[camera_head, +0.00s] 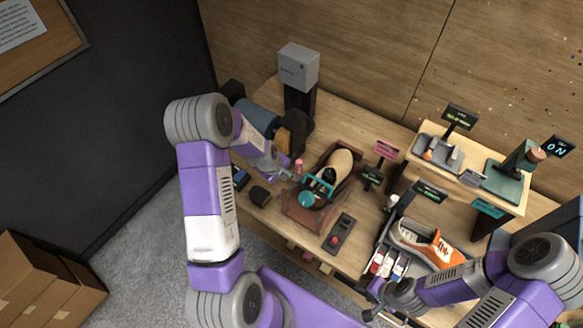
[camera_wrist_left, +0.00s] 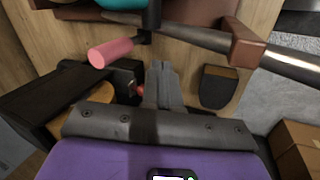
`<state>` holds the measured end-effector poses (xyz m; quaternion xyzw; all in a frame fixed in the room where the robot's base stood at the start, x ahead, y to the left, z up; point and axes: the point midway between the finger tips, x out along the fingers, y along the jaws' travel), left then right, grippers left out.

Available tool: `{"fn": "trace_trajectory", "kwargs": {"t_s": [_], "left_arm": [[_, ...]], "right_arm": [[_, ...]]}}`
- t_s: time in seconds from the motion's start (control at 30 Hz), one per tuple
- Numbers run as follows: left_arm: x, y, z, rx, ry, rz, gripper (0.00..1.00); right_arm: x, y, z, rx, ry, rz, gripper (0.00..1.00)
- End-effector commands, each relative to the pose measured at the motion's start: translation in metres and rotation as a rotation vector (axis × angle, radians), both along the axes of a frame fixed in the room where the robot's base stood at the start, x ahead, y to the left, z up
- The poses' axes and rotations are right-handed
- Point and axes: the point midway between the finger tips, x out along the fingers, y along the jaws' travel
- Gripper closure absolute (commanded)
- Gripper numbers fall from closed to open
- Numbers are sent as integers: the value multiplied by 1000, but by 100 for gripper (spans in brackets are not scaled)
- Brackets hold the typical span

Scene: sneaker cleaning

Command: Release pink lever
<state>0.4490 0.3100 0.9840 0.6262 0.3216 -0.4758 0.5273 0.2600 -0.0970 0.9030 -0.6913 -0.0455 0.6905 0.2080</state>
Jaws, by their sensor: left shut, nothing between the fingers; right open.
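The pink lever (camera_head: 299,165) stands at the left side of the brown shoe fixture (camera_head: 297,215) on the bench. In the left wrist view the pink lever (camera_wrist_left: 111,52) is a pink cylinder on a dark mount, left of my fingers. My left gripper (camera_head: 287,176) is close beside the lever, with a small gap between them; its fingers (camera_wrist_left: 165,78) are shut and empty. The fixture holds a shoe form (camera_head: 341,163) with a teal clamp (camera_head: 318,187). My right gripper (camera_head: 372,299) is open, low at the right, near the tray with the orange shoe.
A grey tray (camera_head: 448,256) holds an orange and white shoe (camera_head: 425,242). A dark control strip (camera_head: 338,234) with a red button lies in front of the fixture. A grey box-topped post (camera_head: 298,68) stands behind. A dark brush-like block (camera_wrist_left: 217,86) lies right of my left fingers.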

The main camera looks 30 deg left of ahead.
Motion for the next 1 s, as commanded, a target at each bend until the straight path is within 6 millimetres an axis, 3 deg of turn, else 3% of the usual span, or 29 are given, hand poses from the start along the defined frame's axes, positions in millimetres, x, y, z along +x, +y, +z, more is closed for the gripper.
{"fn": "trace_trajectory", "kwargs": {"t_s": [0.1,0.3,0.73,0.97,1.0], "left_arm": [[19,-6,-1,1,-2,-4,100],[36,-10,-2,0,-1,-2,100],[40,-11,-3,0,-1,-1,100],[67,-13,-2,3,-7,-1,100],[69,-6,-3,3,-6,14,100]], "right_arm": [[0,0,7,0,0,0,57],[0,0,12,0,0,0,57],[0,0,11,0,0,0,57],[0,0,-10,0,0,0,57],[0,0,-14,1,-1,1,57]]}}
